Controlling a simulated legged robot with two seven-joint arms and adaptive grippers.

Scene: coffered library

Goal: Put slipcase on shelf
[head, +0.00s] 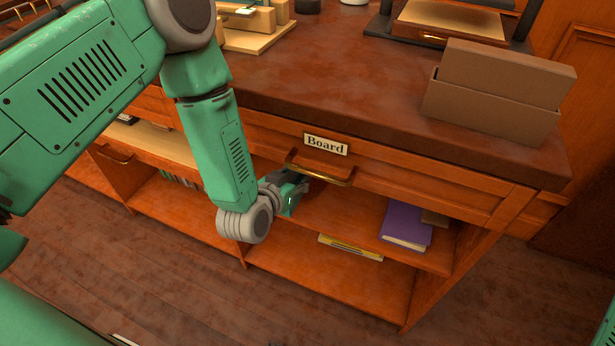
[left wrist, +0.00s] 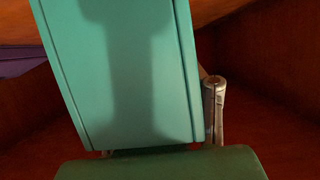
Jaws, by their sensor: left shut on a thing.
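My left gripper (head: 292,190) reaches into the open shelf (head: 345,208) under the drawer labelled Board. It is shut on a teal slipcase (left wrist: 120,70), which fills the middle of the left wrist view. A grey finger (left wrist: 215,108) shows along the slipcase's right side. In the head view the slipcase is mostly hidden by the gripper and the drawer front, so I cannot tell whether it touches the shelf board. My right gripper is not in view.
A purple book (head: 405,225) lies on the same shelf, to the right. A yellow book (head: 350,248) lies lower down. The drawer handle (head: 320,175) juts out just above my gripper. A brown box (head: 490,105) stands on the countertop (head: 330,75).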

